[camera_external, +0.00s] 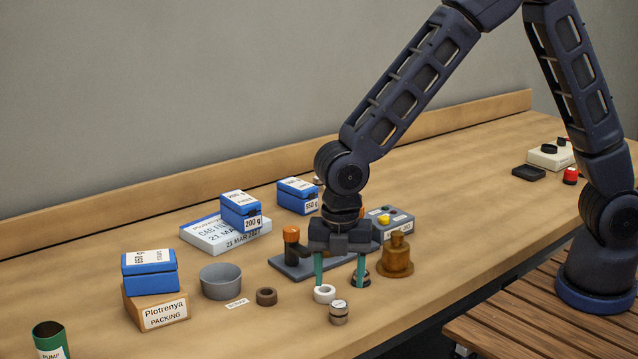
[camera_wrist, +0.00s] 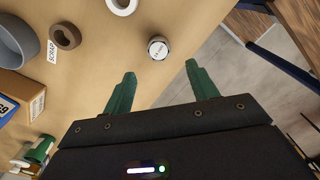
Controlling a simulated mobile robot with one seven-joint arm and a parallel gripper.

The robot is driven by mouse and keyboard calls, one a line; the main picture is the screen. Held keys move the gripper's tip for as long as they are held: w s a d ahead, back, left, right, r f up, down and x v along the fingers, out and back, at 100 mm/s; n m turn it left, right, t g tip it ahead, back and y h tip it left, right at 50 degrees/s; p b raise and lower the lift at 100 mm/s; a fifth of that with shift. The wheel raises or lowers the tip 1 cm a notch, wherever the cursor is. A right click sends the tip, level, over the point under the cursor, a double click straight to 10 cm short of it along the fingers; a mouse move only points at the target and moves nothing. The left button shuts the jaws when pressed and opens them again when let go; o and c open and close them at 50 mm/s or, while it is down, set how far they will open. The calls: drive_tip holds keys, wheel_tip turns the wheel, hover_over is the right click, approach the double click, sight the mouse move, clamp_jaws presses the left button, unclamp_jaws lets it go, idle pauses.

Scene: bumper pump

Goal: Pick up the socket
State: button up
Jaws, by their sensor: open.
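The socket's label is too small to read surely.
A white ring (camera_external: 324,293) and a brown ring (camera_external: 266,297) lie close by on the left. An amber domed part (camera_external: 396,258) stands to the right. A grey bowl (camera_external: 221,282), a grey plate (camera_external: 290,266) and blue boxes are around. The table's front edge is near.

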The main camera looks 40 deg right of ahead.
sight(339, 304)
wheel_tip(339, 304, down, 3)
drive_tip(key=shift+r, duration=0.1)
drive_tip(key=shift+w+d+f, duration=0.15)
drive_tip(key=shift+f, duration=1.2)
drive_tip(key=shift+w+d+f, duration=0.15)
drive_tip(key=shift+f, duration=1.15)
drive_tip(key=c, duration=1.1)
